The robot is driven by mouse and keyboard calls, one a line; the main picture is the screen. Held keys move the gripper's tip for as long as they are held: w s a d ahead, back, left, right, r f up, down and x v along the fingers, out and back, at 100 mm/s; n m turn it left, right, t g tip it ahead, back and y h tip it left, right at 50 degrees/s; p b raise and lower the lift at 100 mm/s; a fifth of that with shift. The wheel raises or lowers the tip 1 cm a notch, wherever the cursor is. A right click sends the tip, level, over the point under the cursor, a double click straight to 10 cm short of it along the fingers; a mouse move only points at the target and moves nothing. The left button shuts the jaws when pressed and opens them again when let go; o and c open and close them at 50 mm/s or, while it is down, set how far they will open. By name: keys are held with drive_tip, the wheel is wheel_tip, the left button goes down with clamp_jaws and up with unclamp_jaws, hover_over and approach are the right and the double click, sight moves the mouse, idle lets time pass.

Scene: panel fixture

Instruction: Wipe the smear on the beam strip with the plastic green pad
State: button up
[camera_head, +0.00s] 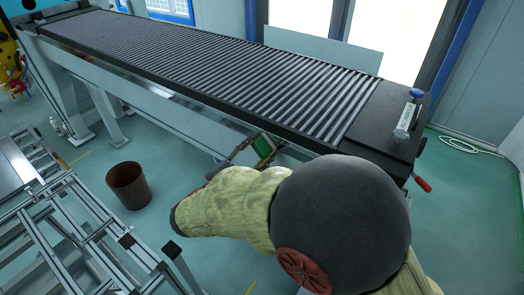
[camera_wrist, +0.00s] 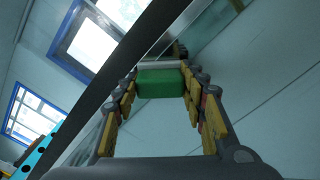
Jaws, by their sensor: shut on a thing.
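The green pad (camera_head: 264,146) is held in my gripper (camera_head: 258,150), close to the near side of the conveyor below its top edge. In the wrist view the green pad (camera_wrist: 160,84) sits between the two yellow-padded fingers of my gripper (camera_wrist: 160,92), which are shut on it. The beam strip (camera_head: 185,116) appears to be the pale metal side beam under the roller bed; a metal edge also runs diagonally past the pad in the wrist view. I cannot tell whether the pad touches the beam. I cannot make out the smear; my arm hides part of the beam's right end.
The roller conveyor (camera_head: 215,60) runs across the back, with a small blue-topped bottle (camera_head: 408,112) on its right end and a red handle (camera_head: 422,184) beside it. A brown bin (camera_head: 129,186) stands on the floor. Metal frames (camera_head: 75,235) fill the lower left.

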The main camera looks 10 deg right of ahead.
drive_tip(key=shift+v, duration=2.95)
drive_tip(key=shift+v, duration=1.45)
